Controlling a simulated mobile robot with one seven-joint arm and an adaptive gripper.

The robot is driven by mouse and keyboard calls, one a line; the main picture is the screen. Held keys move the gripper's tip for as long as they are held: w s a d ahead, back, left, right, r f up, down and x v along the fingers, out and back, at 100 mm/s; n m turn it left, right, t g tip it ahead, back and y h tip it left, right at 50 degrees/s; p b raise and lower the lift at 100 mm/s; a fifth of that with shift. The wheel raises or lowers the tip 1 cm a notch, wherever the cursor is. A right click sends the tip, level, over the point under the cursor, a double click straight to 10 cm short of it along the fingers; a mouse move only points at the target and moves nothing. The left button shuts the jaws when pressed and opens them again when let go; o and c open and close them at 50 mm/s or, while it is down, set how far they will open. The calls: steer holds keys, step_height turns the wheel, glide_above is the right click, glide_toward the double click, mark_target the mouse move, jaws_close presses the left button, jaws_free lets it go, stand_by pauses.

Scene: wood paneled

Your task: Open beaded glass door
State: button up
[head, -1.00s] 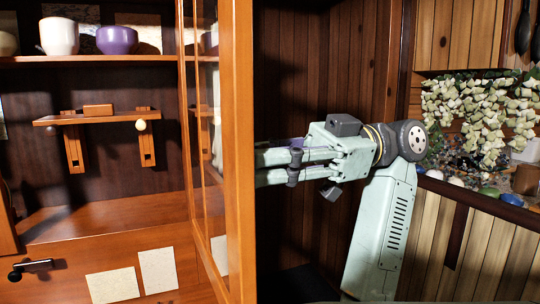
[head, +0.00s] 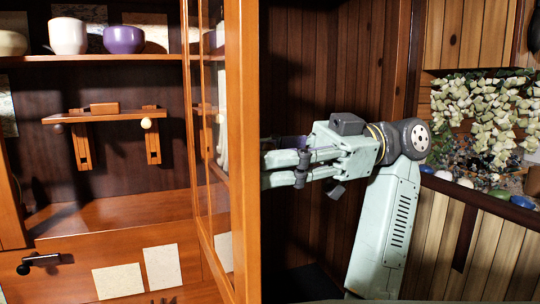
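The glass door (head: 213,150) has a wooden frame and stands swung open at the right of a wooden cabinet, seen nearly edge-on. Its frame edge (head: 243,190) faces me. My gripper (head: 264,170) is on the right side of the door, pointing left at the frame. Its fingertips are partly hidden at the door's edge, so I cannot tell whether they touch it or whether the fingers are open or shut.
The open cabinet holds a white cup (head: 68,36), a purple bowl (head: 123,40) and a small wall shelf (head: 105,116). A black handle (head: 40,262) is on the lower front. Wood paneling and a planter with hanging leaves (head: 480,110) stand at the right.

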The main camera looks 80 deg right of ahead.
steer(key=shift+o, duration=0.7)
steer(key=shift+r, duration=0.15)
step_height(320, 180, up, 10)
steer(key=shift+f, duration=0.1)
stand_by(0.4)
